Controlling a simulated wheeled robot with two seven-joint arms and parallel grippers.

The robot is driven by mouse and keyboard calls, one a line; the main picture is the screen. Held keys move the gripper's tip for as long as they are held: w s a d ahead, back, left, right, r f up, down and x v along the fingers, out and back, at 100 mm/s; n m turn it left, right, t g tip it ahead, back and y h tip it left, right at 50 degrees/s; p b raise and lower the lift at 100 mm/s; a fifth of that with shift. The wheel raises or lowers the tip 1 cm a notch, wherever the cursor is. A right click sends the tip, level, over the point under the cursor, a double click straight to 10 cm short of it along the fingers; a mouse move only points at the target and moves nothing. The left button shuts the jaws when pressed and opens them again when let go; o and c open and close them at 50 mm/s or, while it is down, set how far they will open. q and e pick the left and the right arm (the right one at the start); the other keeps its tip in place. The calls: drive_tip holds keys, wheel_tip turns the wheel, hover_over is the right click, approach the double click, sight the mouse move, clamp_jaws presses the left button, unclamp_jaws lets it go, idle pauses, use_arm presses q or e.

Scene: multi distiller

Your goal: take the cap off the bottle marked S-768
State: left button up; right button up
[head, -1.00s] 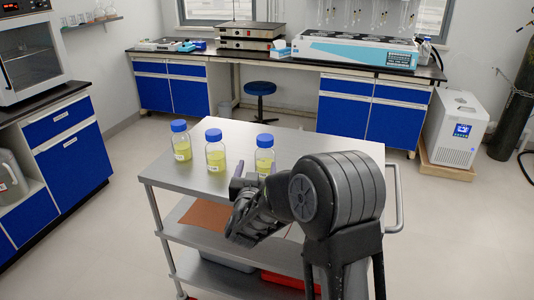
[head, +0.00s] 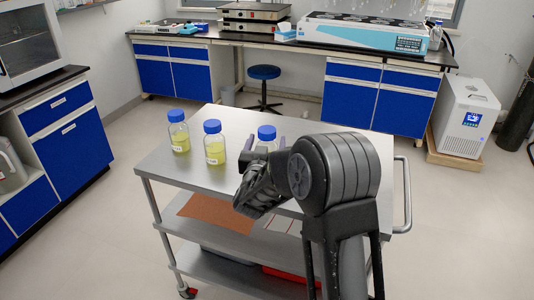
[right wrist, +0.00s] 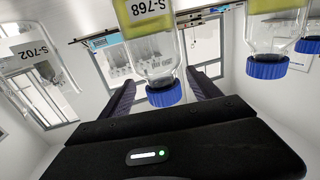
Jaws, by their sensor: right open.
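The bottle marked S-768 (right wrist: 150,45) has a clear body, yellow liquid and a blue cap (right wrist: 165,94); the right wrist view shows it upside down. In the head view the rightmost blue-capped bottle (head: 267,133) stands at my right gripper (head: 264,151), which hides most of its body. My right gripper is open. In the right wrist view the cap appears between its two dark fingers (right wrist: 161,92), with gaps on both sides and no visible contact. My left gripper is not in view.
Two more blue-capped bottles with yellow liquid, a left one (head: 179,132) and a middle one (head: 214,144), stand on the steel cart (head: 165,167). A clear vessel marked S-702 (right wrist: 30,52) shows in the right wrist view. The cart top's far right is clear.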

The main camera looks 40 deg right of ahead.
drive_tip(key=p+x, duration=0.1)
drive_tip(key=x, duration=0.4)
drive_tip(key=shift+w+f, duration=0.15)
drive_tip(key=shift+c, duration=0.3)
idle(0.4)
clamp_jaws()
idle(0.6)
